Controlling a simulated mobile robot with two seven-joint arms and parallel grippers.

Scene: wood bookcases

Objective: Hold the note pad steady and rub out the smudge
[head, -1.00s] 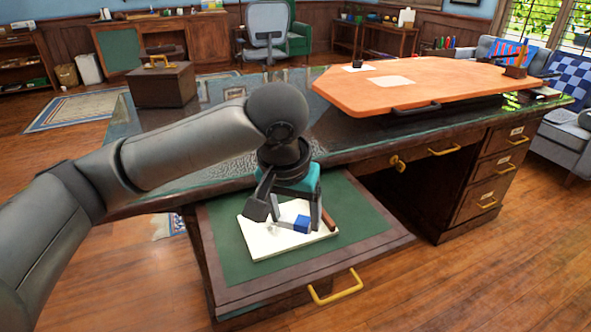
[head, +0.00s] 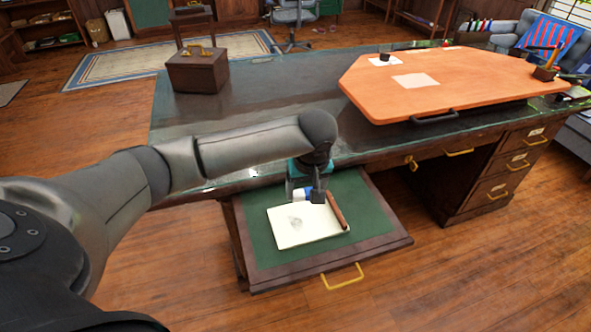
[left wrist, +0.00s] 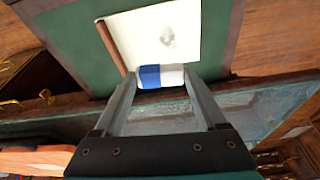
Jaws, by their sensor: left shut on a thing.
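The cream note pad (head: 285,236) lies on the green pull-out board of the desk. A grey smudge (head: 297,224) shows on its face, and also in the left wrist view (left wrist: 168,41). My left gripper (head: 309,195) is shut on a blue and white eraser (left wrist: 150,76), held across between its fingers at the pad's far edge in the head view. I cannot tell whether the eraser touches the pad. A brown stick (head: 337,211) lies along the pad's right side. My right gripper is not in view.
The pull-out board (head: 262,228) has a brass handle (head: 343,277) in front. Behind it, the dark desk (head: 270,100) carries a brown box (head: 197,72) at the left and a raised orange board (head: 450,75) at the right. Green surface around the pad is clear.

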